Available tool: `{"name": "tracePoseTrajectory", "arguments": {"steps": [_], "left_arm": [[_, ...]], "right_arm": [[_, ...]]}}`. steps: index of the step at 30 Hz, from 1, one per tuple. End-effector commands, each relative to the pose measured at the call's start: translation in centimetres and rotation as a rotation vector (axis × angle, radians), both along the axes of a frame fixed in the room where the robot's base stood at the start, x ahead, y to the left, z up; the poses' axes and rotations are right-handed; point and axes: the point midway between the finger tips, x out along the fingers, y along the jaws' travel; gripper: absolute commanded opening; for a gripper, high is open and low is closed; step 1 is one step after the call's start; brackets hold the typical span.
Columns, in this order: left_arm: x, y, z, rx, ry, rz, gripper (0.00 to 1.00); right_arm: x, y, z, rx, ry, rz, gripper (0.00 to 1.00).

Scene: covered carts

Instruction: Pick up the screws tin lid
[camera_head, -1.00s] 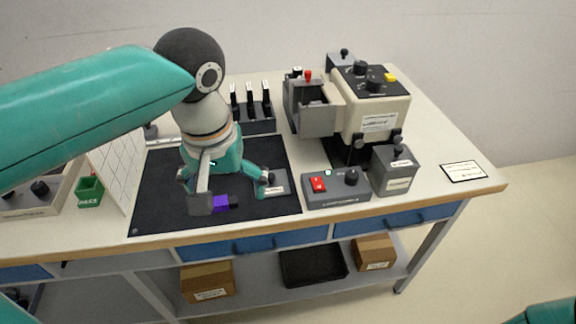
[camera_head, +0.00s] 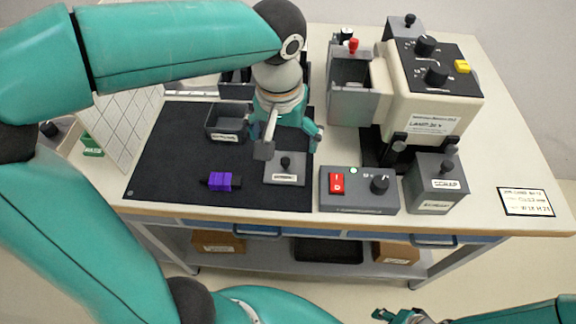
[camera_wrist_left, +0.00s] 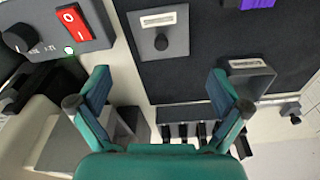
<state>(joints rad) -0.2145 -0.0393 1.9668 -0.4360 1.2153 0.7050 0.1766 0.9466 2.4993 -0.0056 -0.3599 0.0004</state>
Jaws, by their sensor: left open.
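A flat grey lid (camera_head: 286,169) with a black knob and a white label lies on the black mat; I take it for the screws tin lid, though its label is too small to read. It also shows in the left wrist view (camera_wrist_left: 158,36). My left gripper (camera_head: 290,140) is open and empty, above the mat just behind the lid. In the left wrist view its fingers (camera_wrist_left: 160,82) are spread, with the lid beyond them, centred between them. An open grey tin (camera_head: 226,124) stands on the mat to the left. My right gripper (camera_head: 402,316) is cut off at the bottom edge.
A purple and black object (camera_head: 221,181) lies on the mat left of the lid. A control box (camera_head: 358,190) with a red switch stands just right of it. A cream machine (camera_head: 425,100) and a grey box (camera_head: 437,184) are farther right. The mat's front left is clear.

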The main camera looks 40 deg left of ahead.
Motion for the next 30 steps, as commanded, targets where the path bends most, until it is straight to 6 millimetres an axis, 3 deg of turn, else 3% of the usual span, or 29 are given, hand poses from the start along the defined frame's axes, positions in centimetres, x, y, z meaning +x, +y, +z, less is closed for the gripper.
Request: {"name": "tracePoseTrajectory", "arguments": {"steps": [3,14,21,30], "left_arm": [[0.2,0.1,-2.3,0.001,0.005,-0.002,1.0],[0.7,0.2,-5.0,0.0,0.003,-0.003,1.0],[1.4,0.5,-8.3,0.0,0.004,-0.004,1.0],[1.5,0.5,-9.1,-0.001,-0.001,-0.004,1.0]], "right_arm": [[0.0,0.0,-0.3,0.0,0.0,0.0,0.4],[0.0,0.0,-0.2,0.0,-0.001,0.0,0.4],[0.0,0.0,-0.1,0.0,-0.001,0.0,0.4],[0.0,0.0,-0.1,0.0,-0.001,0.0,0.4]]}}
